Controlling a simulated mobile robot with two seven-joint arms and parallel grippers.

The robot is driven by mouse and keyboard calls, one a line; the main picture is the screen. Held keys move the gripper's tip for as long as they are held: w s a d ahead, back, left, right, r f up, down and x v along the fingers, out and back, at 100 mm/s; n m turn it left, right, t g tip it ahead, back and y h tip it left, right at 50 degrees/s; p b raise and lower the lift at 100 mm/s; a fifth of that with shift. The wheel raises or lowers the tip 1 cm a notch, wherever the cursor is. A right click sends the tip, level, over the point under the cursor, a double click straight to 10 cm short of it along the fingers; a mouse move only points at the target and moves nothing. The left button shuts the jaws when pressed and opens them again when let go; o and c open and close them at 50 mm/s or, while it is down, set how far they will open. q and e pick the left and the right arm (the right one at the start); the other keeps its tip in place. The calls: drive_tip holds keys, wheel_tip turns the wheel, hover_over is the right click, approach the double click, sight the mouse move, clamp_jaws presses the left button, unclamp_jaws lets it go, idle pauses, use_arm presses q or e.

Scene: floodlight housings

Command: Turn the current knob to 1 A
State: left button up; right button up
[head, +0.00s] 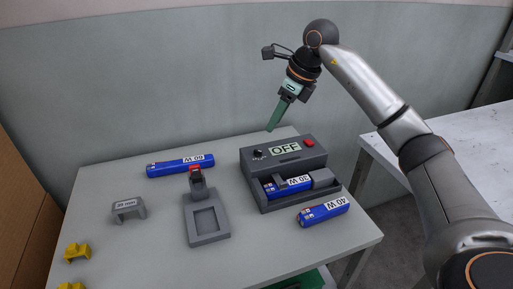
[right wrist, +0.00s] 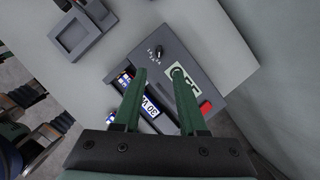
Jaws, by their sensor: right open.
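The current knob (head: 258,154) is a small dark knob on the left of the grey power unit's top panel. In the right wrist view the knob (right wrist: 157,52) shows with small scale marks beside it, too small to read. The grey power unit (head: 262,170) has a label reading OFF (head: 285,148) and a red button (head: 309,142). A blue 30 W module (head: 290,186) lies in its front bay. My right gripper (head: 270,129) is above and behind the unit, pointing down. In the right wrist view its green fingers (right wrist: 160,75) are apart with nothing between them, short of the knob.
A blue 40 W module (head: 323,211) lies in front of the unit, and a blue 60 W module (head: 180,166) lies at the back left. A grey stand (head: 207,222), a grey labelled bracket (head: 128,209) and yellow pieces (head: 77,252) stand further left. A white table (head: 463,146) is at right.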

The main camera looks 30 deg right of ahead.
sight(258, 152)
drive_tip(key=b+x, duration=0.1)
drive_tip(key=x, duration=0.9)
drive_tip(key=shift+w+a+f, duration=0.1)
drive_tip(key=shift+a+f, duration=0.05)
clamp_jaws()
